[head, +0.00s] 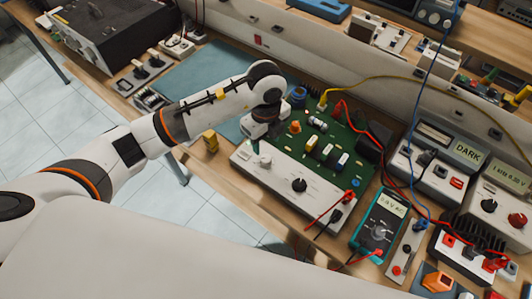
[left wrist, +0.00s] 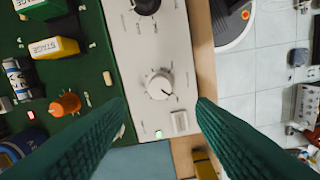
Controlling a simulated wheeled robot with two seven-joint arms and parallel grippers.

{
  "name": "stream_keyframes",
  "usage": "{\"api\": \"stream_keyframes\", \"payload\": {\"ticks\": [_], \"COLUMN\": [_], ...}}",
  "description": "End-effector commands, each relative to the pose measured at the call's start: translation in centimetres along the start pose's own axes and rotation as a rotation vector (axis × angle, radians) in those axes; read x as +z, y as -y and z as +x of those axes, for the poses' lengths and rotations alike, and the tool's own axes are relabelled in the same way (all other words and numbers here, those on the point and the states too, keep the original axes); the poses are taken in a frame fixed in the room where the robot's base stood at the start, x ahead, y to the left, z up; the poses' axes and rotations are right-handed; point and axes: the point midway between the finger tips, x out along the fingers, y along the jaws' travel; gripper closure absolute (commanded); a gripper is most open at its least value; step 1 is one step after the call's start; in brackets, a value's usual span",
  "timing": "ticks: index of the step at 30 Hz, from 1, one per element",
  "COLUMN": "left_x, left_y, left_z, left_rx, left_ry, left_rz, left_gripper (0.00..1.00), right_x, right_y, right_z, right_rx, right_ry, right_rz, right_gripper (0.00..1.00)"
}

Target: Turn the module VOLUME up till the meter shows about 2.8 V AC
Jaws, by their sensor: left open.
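The module is a green circuit board (head: 318,140) with a white front panel (head: 325,203). A white knob (left wrist: 160,84) with a dark pointer line sits on the panel, with scale marks around it. My left gripper (head: 258,150) is over the panel's left end. In the left wrist view its two green fingers (left wrist: 162,103) are open, on either side of the knob's line and apart from it. A black knob (head: 299,185) stands further along the panel. The teal meter (head: 380,222) shows a V AC reading, too small to read surely. My right gripper is not in view.
Red and black leads run near the meter. A teal mat (head: 205,75) lies behind my left arm. A yellow object (head: 210,140) stands near the bench's front edge.

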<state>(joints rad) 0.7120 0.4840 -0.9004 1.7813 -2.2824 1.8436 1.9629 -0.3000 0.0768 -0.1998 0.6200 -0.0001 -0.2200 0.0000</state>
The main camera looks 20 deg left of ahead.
Motion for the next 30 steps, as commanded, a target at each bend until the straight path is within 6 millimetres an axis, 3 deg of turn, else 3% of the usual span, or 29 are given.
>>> {"api": "stream_keyframes", "payload": {"ticks": [6,12,24,30], "left_x": [0.1,0.1,0.1,0.1], "left_y": [0.1,0.0,0.0,0.0], "left_z": [4.4,7.0,7.8,7.8], "left_rx": [-0.004,-0.001,0.002,0.002], "left_ry": [0.002,0.002,0.002,0.002], "left_rz": [0.000,0.001,0.003,0.003], "left_gripper": [0.50,0.50,0.50,0.81], "right_x": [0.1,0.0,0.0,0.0], "right_y": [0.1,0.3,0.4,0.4], "right_z": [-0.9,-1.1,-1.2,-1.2], "right_rx": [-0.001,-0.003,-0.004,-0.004], "right_ry": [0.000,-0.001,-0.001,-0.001], "right_rz": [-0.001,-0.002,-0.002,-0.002], "right_gripper": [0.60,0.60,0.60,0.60]}}
